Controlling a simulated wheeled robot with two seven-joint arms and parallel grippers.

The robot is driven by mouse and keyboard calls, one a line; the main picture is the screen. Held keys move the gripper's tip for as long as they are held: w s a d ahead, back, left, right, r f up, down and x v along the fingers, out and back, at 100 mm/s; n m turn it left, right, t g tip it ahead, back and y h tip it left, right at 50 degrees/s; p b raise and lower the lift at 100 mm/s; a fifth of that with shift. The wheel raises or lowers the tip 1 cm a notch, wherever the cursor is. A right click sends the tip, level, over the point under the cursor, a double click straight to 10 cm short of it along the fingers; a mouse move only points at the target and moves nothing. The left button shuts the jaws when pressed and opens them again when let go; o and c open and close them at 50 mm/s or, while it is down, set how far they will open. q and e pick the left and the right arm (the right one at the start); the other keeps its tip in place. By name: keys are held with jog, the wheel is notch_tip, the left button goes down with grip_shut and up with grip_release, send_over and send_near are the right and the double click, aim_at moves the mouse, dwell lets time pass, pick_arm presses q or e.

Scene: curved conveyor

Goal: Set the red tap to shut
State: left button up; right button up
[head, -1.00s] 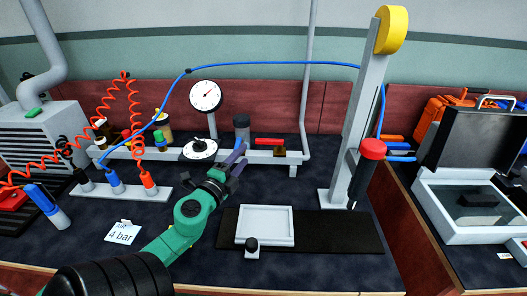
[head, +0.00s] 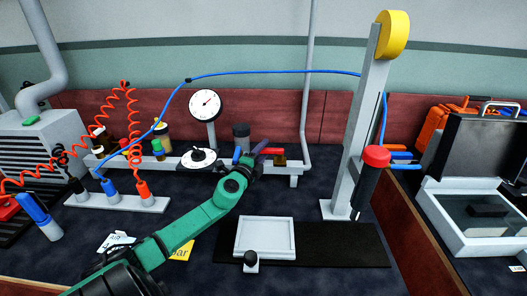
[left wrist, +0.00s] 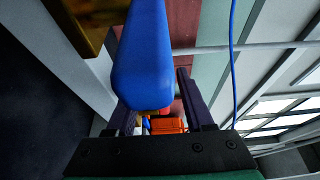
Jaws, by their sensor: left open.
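The red tap has a red lever (head: 273,151) on a brass body (head: 281,160), at the right part of the grey pipe (head: 294,168) at the back of the bench. The lever appears to lie along the pipe; my gripper hides its left end. My left gripper (head: 259,153) is open just left of and in front of it. In the left wrist view a large blue lever (left wrist: 143,60) shows between the open fingers (left wrist: 153,112), close to the camera. I cannot tell whether they touch it. My right gripper is not in view.
A dial gauge (head: 205,104) and a black-and-white round dial (head: 199,157) stand left of my gripper. A grey post (head: 361,125) with a yellow top rises to the right. A white tray (head: 265,238) lies in front. A blue hose (head: 270,72) arches above.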

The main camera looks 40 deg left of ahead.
pick_arm(q)
jog(key=shift+w, duration=0.2)
grip_shut()
dwell(1.3)
